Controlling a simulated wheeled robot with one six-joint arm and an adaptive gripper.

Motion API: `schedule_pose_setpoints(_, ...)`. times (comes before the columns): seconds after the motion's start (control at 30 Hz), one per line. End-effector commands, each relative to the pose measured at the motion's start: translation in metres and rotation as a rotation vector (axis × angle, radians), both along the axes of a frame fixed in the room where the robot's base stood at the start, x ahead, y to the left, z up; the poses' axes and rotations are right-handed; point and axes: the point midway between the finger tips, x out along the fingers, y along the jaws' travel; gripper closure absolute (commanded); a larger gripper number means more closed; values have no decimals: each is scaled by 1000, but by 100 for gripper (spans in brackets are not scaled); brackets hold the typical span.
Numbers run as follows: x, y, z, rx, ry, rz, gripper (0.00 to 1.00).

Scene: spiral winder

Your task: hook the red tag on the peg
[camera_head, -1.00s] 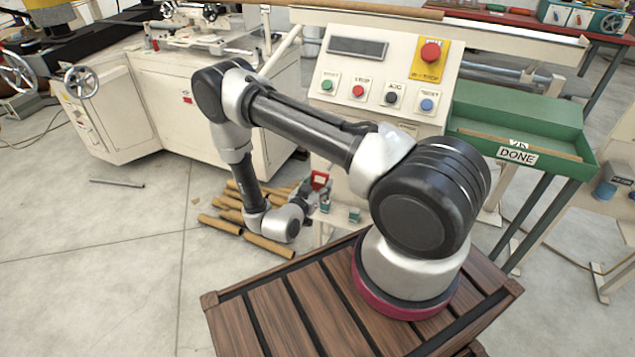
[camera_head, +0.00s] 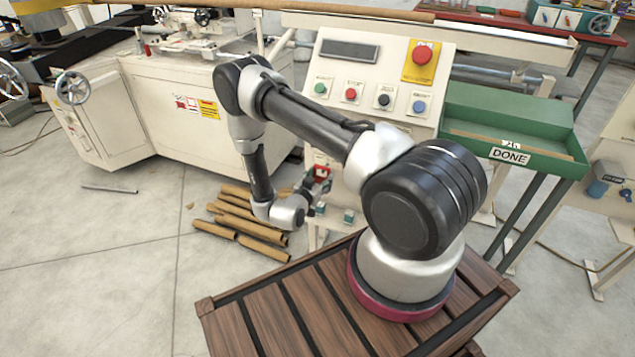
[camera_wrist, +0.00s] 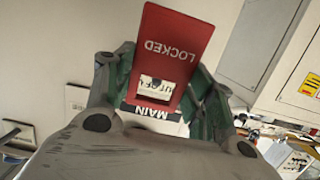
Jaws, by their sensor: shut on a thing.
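The red tag (camera_wrist: 168,50) reads LOCKED, upside down in the wrist view. My gripper (camera_wrist: 160,95) is shut on it, with green-grey fingers on either side. A pale patch with dark lettering shows in the tag's lower part; I cannot tell whether it is a hole or a label. In the head view the tag (camera_head: 321,173) is a small red shape at my gripper (camera_head: 316,186), low in front of the cream control console (camera_head: 350,78). I cannot make out the peg in either view.
A dark MAIN label (camera_wrist: 152,113) shows just beyond the tag in the wrist view. Brown cardboard tubes (camera_head: 240,215) lie on the floor beside my gripper. A green DONE tray (camera_head: 510,125) stands right of the console.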

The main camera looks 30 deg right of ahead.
Motion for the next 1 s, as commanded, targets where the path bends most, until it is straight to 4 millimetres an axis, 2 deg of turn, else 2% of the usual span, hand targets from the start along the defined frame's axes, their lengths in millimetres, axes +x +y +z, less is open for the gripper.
schedule_pose_setpoints(0.5,18,-24,-7,0,-1,-1,70)
schedule_pose_setpoints(1.0,21,-27,-11,0,0,0,70)
